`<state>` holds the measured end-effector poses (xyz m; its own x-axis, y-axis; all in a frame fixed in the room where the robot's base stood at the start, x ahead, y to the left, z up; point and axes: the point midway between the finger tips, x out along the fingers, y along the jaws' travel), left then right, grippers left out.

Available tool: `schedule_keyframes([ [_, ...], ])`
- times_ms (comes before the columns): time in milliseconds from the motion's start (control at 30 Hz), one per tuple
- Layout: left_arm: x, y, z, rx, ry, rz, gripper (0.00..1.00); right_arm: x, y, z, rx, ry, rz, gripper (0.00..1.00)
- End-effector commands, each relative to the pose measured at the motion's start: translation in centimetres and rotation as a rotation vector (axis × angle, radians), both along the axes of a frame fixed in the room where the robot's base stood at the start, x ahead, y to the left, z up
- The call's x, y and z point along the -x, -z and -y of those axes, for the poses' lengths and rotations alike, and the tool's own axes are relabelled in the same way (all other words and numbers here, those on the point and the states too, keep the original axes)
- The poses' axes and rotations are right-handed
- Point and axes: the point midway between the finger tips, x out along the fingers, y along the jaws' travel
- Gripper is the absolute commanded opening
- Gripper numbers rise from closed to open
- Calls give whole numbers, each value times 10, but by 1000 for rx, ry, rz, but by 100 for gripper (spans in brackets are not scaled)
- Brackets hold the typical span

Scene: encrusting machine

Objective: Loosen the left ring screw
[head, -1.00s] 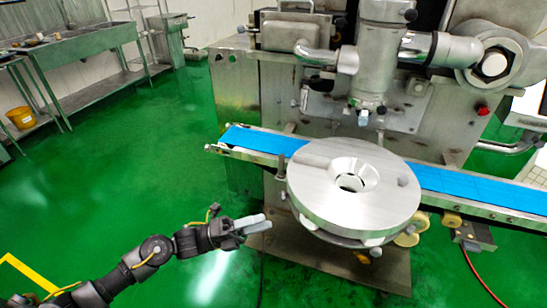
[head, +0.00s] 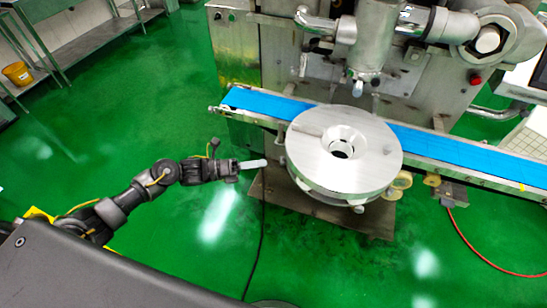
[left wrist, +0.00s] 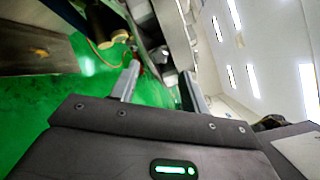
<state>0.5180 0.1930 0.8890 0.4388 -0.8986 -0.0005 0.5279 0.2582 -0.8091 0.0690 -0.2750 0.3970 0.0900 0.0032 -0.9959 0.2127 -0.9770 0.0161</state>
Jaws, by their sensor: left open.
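The round metal disc (head: 318,149) with a central funnel hole stands in front of the machine. Small knobs show under its rim, one at the front (head: 358,209). A small fitting at the disc's left edge (head: 284,160) is too small to identify surely as the left ring screw. My left gripper (head: 262,164) is left of the disc, apart from it, its fingers pointing right toward that edge. In the head view its fingers overlap; in the left wrist view the two fingers (left wrist: 160,82) stand apart with nothing between them. My right gripper is not seen.
A blue conveyor belt (head: 265,104) runs behind the disc. The machine's metal head (head: 361,50) hangs above it. A red hose (head: 478,252) and a dark cable (head: 256,250) lie on the green floor. Free floor lies left of the disc.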

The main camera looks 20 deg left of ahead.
Motion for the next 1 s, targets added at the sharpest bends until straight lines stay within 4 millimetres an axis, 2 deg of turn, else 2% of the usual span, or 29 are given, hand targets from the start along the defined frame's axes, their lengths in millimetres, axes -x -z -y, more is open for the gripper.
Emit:
schedule_keyframes([
  [100,-10,-4,20,4,0,1,46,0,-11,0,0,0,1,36],
  [300,-21,-2,41,2,-1,0,46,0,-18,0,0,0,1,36],
  [700,-23,0,47,0,0,-1,46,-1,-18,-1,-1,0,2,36],
  [1000,-23,0,47,1,-1,-1,7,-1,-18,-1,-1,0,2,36],
])
